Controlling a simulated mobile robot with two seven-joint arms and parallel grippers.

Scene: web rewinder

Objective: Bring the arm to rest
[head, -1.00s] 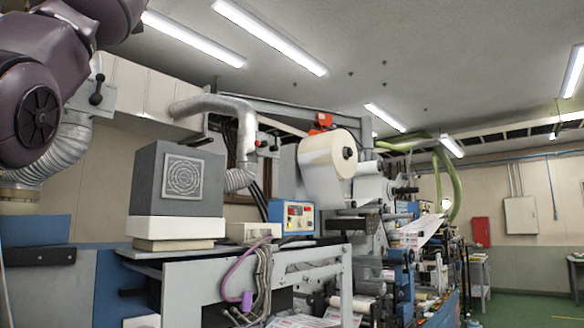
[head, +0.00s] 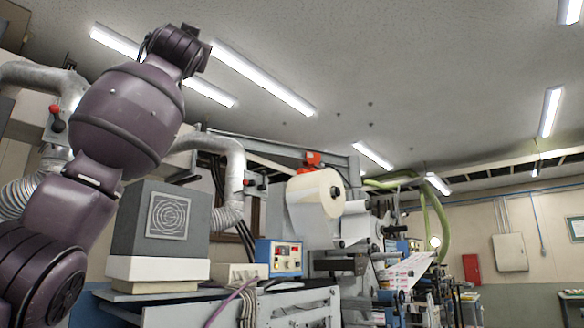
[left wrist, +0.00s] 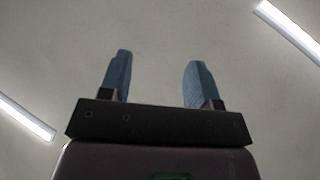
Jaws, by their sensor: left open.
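My left arm (head: 125,120) rises from the lower left of the head view, with its wrist end (head: 178,48) high in front of the ceiling lights. My left gripper (left wrist: 159,62) shows in the left wrist view with its two blue fingers apart and nothing between them. In the head view the fingers cannot be made out. My right gripper is in neither view.
The web rewinder with its large white roll (head: 315,193) stands at centre. A grey box (head: 165,222) on a white base sits left of it, partly behind my arm. Silver ducts (head: 225,160) run behind. Ceiling lights (left wrist: 25,118) are overhead.

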